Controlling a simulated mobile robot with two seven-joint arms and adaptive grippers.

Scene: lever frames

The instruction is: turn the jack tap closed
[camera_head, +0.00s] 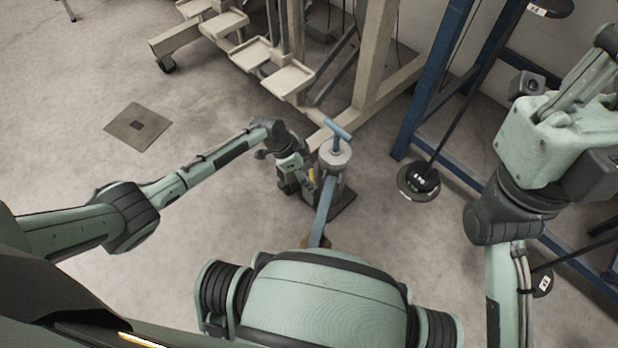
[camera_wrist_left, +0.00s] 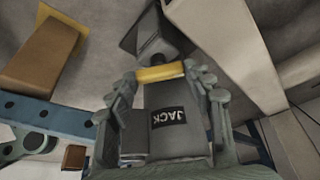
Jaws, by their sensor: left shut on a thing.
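The jack (camera_head: 333,165) is a grey body on a dark base on the floor, with a blue T-shaped handle on top and a blue lever slanting toward me. In the left wrist view its grey housing carries a dark JACK label (camera_wrist_left: 170,117). The tap is a small yellow bar (camera_wrist_left: 160,73), which also shows in the head view (camera_head: 312,175). My left gripper (camera_head: 307,184) is at the jack's left side, shut on the yellow tap, one finger at each end of the bar. My right arm is raised at the right; its fingertips do not show.
A beige wheeled frame with trays (camera_head: 287,79) stands behind the jack. A blue upright (camera_head: 430,80) and a round black base with a pole (camera_head: 418,181) are to the right. A flat floor plate (camera_head: 138,128) lies at the left. The floor left of the jack is mostly clear.

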